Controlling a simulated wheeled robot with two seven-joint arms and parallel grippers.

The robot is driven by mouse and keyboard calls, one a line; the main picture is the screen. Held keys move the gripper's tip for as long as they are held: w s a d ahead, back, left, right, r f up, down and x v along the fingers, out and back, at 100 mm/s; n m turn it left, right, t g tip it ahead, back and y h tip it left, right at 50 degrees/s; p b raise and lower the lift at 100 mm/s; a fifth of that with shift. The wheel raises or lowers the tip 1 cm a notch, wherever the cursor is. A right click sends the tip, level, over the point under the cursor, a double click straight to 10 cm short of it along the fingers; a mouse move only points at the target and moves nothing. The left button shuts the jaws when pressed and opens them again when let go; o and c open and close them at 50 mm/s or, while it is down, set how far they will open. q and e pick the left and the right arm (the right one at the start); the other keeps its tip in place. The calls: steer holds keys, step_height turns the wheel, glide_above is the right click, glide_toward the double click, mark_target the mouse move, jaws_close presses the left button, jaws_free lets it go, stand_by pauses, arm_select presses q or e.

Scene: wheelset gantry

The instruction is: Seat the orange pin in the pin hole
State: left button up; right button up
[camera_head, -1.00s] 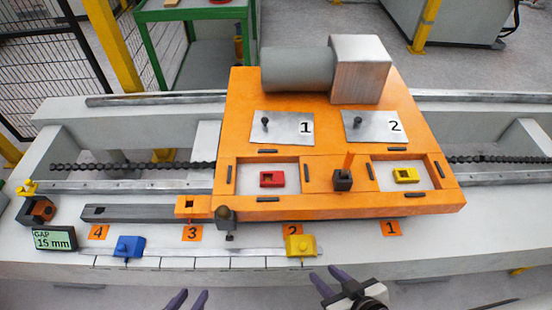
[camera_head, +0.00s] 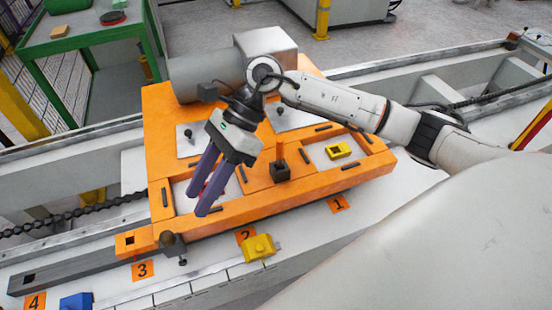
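The orange pin (camera_head: 280,151) stands upright in a black block (camera_head: 280,172) on the orange carriage (camera_head: 240,212). An orange lug with a dark square hole (camera_head: 130,240) sticks out at the carriage's front left corner, by label 3. A grey bar (camera_head: 60,272) with a dark hole near its left end lies beside it. I cannot tell for certain which is the pin hole. My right gripper (camera_head: 198,202) is over the left pocket of the carriage, left of the pin and apart from it. Its purple fingers are apart and empty, pointing down. My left gripper is out of view.
A red block in the left pocket is mostly hidden behind my fingers. A yellow block (camera_head: 339,151) sits in the right pocket. A grey motor (camera_head: 205,75) stands at the carriage's back. Yellow (camera_head: 259,247) and blue (camera_head: 76,302) sliders sit on the front rail.

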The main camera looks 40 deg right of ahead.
steer(key=w+d+n+t+h, duration=0.1)
steer(key=w+d+h, duration=0.25)
steer(key=d, duration=0.45)
step_height(320, 180, up, 3)
steer(key=h, duration=0.6)
glide_above(280, 140)
steer(key=shift+s+a+r+n+t+y, duration=0.1)
steer(key=shift+s+a+n+t+y, duration=0.1)
steer(key=shift+n+t+y, duration=0.15)
step_height(280, 140, down, 4)
steer(key=shift+d+r, duration=0.1)
steer(key=shift+r, duration=0.1)
steer(key=shift+w+d+f, duration=0.1)
steer(key=shift+w+f, duration=0.05)
steer(key=shift+f, duration=1.35)
steer(key=shift+w+f, duration=0.1)
steer(key=shift+f, duration=1.4)
jaws_close()
